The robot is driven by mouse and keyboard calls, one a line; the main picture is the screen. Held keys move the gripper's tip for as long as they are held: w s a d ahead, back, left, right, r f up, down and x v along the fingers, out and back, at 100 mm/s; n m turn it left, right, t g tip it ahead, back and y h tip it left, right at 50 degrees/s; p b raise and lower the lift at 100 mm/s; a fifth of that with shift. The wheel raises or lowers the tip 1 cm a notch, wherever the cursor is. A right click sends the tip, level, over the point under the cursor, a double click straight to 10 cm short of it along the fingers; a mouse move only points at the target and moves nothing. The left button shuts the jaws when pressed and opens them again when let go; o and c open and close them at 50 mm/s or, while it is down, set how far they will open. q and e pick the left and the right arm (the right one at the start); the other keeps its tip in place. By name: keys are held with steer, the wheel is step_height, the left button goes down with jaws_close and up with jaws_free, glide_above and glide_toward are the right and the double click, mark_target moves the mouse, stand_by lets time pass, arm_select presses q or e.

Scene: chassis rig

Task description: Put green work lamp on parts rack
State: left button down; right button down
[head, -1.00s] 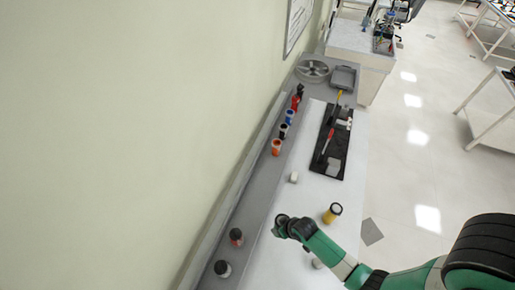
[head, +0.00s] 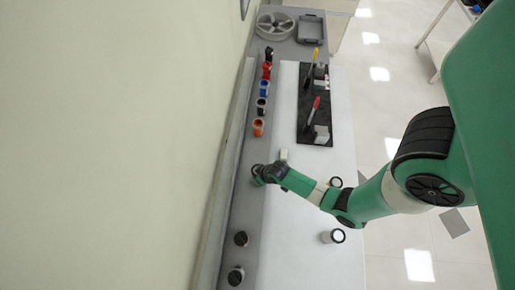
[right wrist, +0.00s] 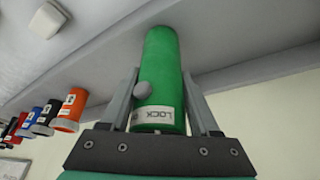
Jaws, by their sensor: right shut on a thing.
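The green work lamp (right wrist: 165,70) is a green cylinder with a white "LOCK" label. In the right wrist view it is between the two fingers of my right gripper (right wrist: 166,100), which is shut on it. In the head view my right gripper (head: 264,174) is over the grey ledge along the wall (head: 246,205), below the row of coloured cylinders. The lamp is hidden there by the gripper. No part is clearly marked as the parts rack; the ledge holds the row. My left gripper is not in view.
An orange cylinder (head: 259,127) is nearest the gripper in the row, with black, blue and red ones beyond. Two dark-topped cylinders (head: 241,238) (head: 236,276) stand nearer on the ledge. A black tool mat (head: 303,120) and a white cylinder (head: 327,237) are on the white surface.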

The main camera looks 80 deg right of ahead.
steer(key=shift+r, duration=0.1)
steer(key=shift+c, duration=0.6)
jaws_free()
steer(key=shift+d, duration=0.1)
steer(key=p+v, duration=0.4)
steer(key=v, duration=0.1)
steer(key=shift+r, duration=0.5)
steer(key=s+a+f+b, duration=0.1)
steer(key=s+a+b, duration=0.1)
steer(key=s+a, duration=0.4)
steer(key=s, duration=0.4)
steer(key=shift+s, duration=0.2)
